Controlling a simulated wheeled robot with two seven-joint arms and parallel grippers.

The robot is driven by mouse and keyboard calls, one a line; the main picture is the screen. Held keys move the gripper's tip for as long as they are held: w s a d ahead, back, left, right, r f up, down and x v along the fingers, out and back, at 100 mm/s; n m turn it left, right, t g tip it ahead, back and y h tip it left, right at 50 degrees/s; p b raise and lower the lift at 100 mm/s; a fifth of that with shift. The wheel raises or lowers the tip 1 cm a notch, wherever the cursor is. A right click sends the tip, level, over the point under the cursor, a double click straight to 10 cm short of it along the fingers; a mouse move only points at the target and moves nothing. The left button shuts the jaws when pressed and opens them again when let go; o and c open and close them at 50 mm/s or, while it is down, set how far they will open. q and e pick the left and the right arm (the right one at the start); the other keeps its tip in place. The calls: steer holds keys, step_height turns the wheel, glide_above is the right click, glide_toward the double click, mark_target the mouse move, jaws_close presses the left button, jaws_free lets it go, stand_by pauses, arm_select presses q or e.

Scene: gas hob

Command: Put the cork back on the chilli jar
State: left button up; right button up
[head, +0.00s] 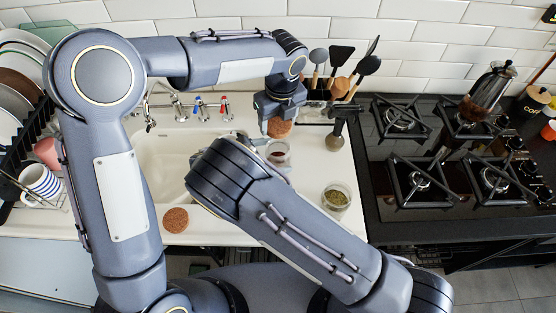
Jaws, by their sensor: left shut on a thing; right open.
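My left gripper (279,115) is shut on a round brown cork (279,128) and points down. The cork is just above the chilli jar (278,154), a clear glass jar with dark red contents at the right end of the sink. I cannot tell from this angle whether cork and jar touch. My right gripper (236,140) is open, left of the jar over the sink, mostly hidden behind my own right forearm.
A jar of green herbs (336,198) stands open on the right of the counter. A second cork (175,219) lies on the front left. Behind are a tap (180,108) and a utensil holder (318,102). The gas hob (385,213) is at the right, a dish rack (42,115) at the left.

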steer(key=c, duration=1.4)
arm_select(q)
steer(key=shift+f, duration=2.55)
arm_select(e)
steer(key=shift+c, duration=0.3)
arm_select(q)
steer(key=shift+f, duration=0.85)
steer(key=shift+f, duration=0.65)
steer(key=o, duration=1)
steer(key=shift+o, duration=0.2)
steer(key=shift+r, duration=0.1)
